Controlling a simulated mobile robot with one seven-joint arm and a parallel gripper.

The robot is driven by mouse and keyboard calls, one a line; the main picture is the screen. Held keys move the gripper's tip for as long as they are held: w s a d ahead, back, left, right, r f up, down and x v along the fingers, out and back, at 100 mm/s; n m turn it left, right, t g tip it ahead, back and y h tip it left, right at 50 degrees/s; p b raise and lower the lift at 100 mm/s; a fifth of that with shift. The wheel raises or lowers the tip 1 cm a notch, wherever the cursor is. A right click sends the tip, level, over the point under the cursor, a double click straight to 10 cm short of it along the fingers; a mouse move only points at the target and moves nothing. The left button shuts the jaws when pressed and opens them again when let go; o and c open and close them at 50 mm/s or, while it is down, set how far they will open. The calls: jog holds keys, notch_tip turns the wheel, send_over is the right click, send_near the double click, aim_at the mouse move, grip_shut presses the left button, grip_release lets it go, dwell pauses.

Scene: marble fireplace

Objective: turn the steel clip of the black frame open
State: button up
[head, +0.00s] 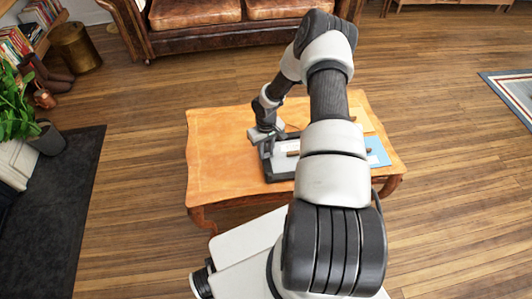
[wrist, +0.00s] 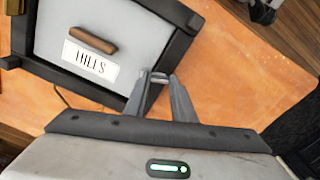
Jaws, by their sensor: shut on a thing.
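The black frame (wrist: 75,82) lies on the wooden table, with a grey panel (wrist: 110,25) inside its dark border. In the wrist view a brown bar (wrist: 93,40) and a white label (wrist: 90,60) reading "HILLS" are on the panel. My gripper (wrist: 158,82) is at the frame's border near one corner, its two fingers closed on the small steel clip (wrist: 159,75), which shows only partly between the fingertips. In the head view my gripper (head: 262,138) is at the left side of the frame (head: 268,168), and my arm hides much of the frame.
The wooden table (head: 217,150) is bare left of the frame. A light blue item (head: 378,156) lies at its right side, partly behind my arm. A leather sofa (head: 190,30) stands behind the table. A dark object (wrist: 263,10) shows at the wrist view's top right.

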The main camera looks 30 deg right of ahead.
aim_at(266, 154)
jog(key=n+b, duration=0.1)
jog(key=n, duration=0.2)
jog(key=shift+f+n, duration=0.1)
jog(key=shift+n, duration=0.3)
jog(key=n+b, duration=0.1)
jog(key=n, duration=0.2)
jog(key=shift+n, duration=0.3)
jog(key=n+b, duration=0.1)
jog(key=n, duration=0.5)
jog(key=shift+n, duration=0.4)
jog(key=o, duration=1.1)
jog(key=shift+c, duration=0.2)
notch_tip(266, 154, up, 18)
jog(key=p, duration=0.4)
jog(key=shift+f, duration=0.2)
